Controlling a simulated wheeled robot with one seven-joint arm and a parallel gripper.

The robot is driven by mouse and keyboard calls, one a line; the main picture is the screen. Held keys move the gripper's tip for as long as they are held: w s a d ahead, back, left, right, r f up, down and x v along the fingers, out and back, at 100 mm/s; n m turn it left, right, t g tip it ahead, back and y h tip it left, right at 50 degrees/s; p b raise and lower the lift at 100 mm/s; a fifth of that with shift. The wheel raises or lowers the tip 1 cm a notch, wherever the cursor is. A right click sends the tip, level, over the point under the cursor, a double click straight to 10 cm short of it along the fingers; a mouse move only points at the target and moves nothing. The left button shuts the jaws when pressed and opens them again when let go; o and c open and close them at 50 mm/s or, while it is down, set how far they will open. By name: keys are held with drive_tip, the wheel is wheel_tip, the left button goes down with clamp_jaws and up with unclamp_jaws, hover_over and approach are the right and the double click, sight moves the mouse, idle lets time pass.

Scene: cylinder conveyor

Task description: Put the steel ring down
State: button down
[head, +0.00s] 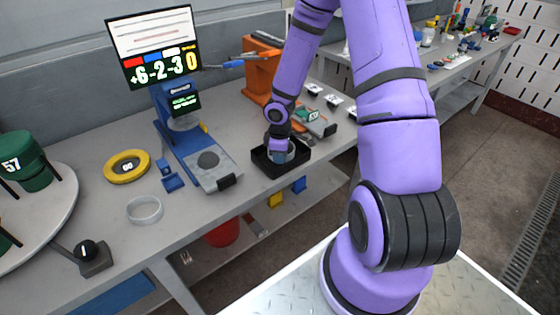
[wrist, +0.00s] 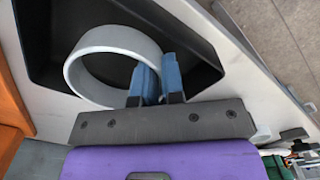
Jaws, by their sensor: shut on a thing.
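A pale grey steel ring (wrist: 120,38) shows in the wrist view, within the walls of a black tray (wrist: 35,50). My gripper (wrist: 157,72) has its two blue fingers on either side of the ring's right-hand wall and is shut on it. In the head view my gripper (head: 279,153) points down into the black tray (head: 267,172) on the bench, and the ring there is mostly hidden by the fingers. Whether the ring touches the tray floor I cannot tell.
Another pale ring (head: 145,210) and a yellow ring (head: 127,167) lie on the bench to the left. A blue device (head: 197,160) with a display stands left of the tray. An orange device (head: 262,68) stands behind it.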

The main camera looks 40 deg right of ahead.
drive_tip(key=shift+f, duration=1.05)
drive_tip(key=shift+f, duration=0.2)
drive_tip(key=c, duration=1.5)
unclamp_jaws()
drive_tip(key=shift+r, duration=0.1)
